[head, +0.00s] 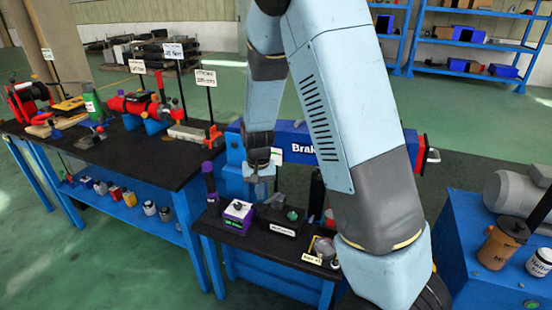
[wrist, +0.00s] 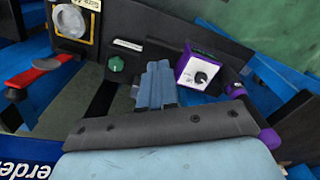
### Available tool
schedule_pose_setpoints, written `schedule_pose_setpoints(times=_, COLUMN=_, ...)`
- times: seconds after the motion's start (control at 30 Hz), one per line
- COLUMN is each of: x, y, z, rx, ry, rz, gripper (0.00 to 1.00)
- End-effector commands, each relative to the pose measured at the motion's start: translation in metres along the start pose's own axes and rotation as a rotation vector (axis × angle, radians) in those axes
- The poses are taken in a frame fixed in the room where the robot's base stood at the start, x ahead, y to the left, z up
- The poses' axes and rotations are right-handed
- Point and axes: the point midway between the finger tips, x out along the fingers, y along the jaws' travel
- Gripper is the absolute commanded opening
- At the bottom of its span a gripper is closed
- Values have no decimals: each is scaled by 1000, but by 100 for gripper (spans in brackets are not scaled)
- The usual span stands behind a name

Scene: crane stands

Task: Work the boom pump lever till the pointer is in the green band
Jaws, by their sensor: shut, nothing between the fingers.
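A round gauge (head: 323,246) stands at the right end of the low black table, beside a small yellow label; it also shows in the wrist view (wrist: 72,22). Its pointer and any green band are too small to read. A red-handled lever (wrist: 40,68) lies at the left of the wrist view, apart from my fingers. I cannot tell whether it is the boom pump lever. My gripper (head: 261,188) is shut and empty above the low table, between the purple box and the green-knob unit. Its fingers show in the wrist view (wrist: 156,86).
The purple box (head: 238,215) has a dial knob. The black unit (head: 280,219) has a green knob. A purple cylinder (head: 210,181) stands at the table's left. A blue beam (head: 300,141) runs behind. A long black bench (head: 105,150) with several tools stands at left.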

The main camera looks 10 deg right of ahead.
Motion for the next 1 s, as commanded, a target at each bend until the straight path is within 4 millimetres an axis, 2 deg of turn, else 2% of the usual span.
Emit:
schedule_pose_setpoints(times=0.27, x=4, y=0, z=0, rx=0, ry=-1, rz=0, gripper=0)
schedule_pose_setpoints(times=1.0, x=46, y=0, z=0, rx=0, ry=0, rz=1, gripper=0)
